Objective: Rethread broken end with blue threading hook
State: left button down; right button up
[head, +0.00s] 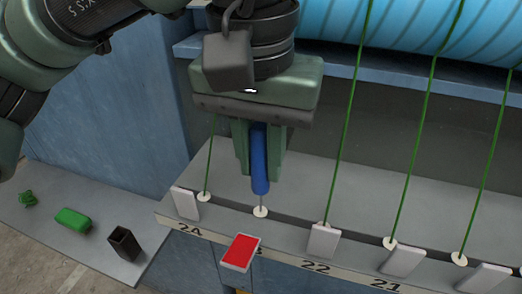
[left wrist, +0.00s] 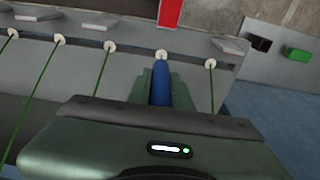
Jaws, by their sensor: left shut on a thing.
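My left gripper (head: 259,150) is shut on the blue threading hook (head: 260,178), which points downward. The hook's thin metal tip reaches down to a white eyelet (head: 260,212) in the grey ledge. I cannot tell whether the tip is inside the hole or just above it. In the left wrist view the blue hook (left wrist: 161,88) lies between the green fingers, in line with the same eyelet (left wrist: 162,55). No green thread shows at this eyelet; a broken end is not clearly visible. My right gripper is not in view.
A raised red card (head: 240,251) stands before this eyelet; neighbouring cards are white. Green threads (head: 343,115) run from the blue roll (head: 420,30) to the other eyelets. A left shelf (head: 60,245) holds a dark open cup (head: 124,243), a green block (head: 73,218) and a small green tangle (head: 27,198).

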aim_at(262, 124)
pick_arm(q)
jog(key=shift+r+p, duration=2.9)
jog(key=shift+r, duration=0.85)
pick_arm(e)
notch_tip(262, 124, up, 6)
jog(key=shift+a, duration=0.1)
